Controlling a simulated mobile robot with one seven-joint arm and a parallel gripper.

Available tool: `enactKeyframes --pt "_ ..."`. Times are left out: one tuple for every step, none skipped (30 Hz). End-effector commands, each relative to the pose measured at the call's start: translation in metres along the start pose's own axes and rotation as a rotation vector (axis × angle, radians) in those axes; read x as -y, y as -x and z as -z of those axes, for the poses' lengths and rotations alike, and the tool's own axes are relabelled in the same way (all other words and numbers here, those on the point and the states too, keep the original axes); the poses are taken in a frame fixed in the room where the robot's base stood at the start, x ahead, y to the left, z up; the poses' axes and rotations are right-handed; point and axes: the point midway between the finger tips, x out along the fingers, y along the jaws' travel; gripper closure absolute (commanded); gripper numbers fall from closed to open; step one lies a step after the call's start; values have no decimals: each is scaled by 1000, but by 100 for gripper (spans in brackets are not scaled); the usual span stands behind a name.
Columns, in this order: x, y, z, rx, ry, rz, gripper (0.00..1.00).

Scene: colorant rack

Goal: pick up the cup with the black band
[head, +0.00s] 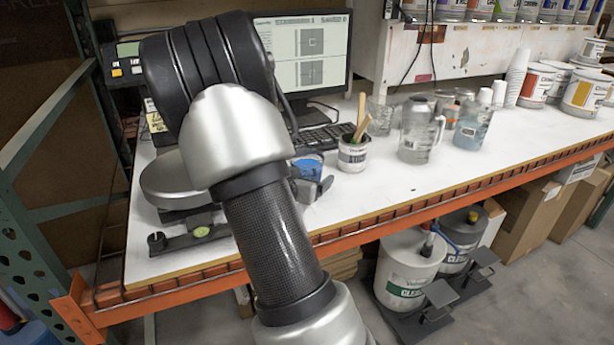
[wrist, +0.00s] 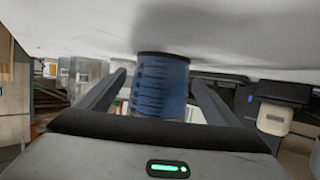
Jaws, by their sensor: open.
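A blue cup (wrist: 160,88) with dark streaks on its side stands between the fingers of my gripper (wrist: 159,78) in the wrist view. A thin dark band runs around its end nearest the white tabletop, which fills the top of that view. My gripper is open, with one finger on each side of the cup. I cannot tell whether either finger touches it. In the head view the blue cup (head: 308,164) stands on the table just right of my arm. A dark finger of my gripper (head: 314,187) shows in front of it.
A white pot with brushes (head: 353,155) stands close to the right of the cup. A clear pitcher (head: 415,135) and a jar of bluish liquid (head: 470,130) are farther right. A monitor (head: 305,55) and keyboard (head: 328,137) are behind. The table's front right is clear.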

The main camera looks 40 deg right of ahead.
Motion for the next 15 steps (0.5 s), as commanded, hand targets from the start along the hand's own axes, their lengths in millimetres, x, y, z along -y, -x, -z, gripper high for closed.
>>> enactKeyframes --pt "0 0 0 0 0 0 15" --pt "0 0 0 0 0 0 15" --pt "0 0 0 0 0 0 15" --pt "0 0 0 0 0 0 17" --pt "0 0 0 0 0 0 22" --pt "0 0 0 0 0 0 28" --pt "0 0 0 0 0 0 34" --pt "0 0 0 0 0 0 39" --pt "0 0 0 0 0 0 45" --pt "0 1 0 0 0 0 50" --pt "0 1 0 0 0 0 55" --pt "0 1 0 0 0 0 62" --pt "0 1 0 0 0 0 67" --pt "0 1 1 -2 -1 0 69" --pt "0 1 1 -2 -1 0 69"
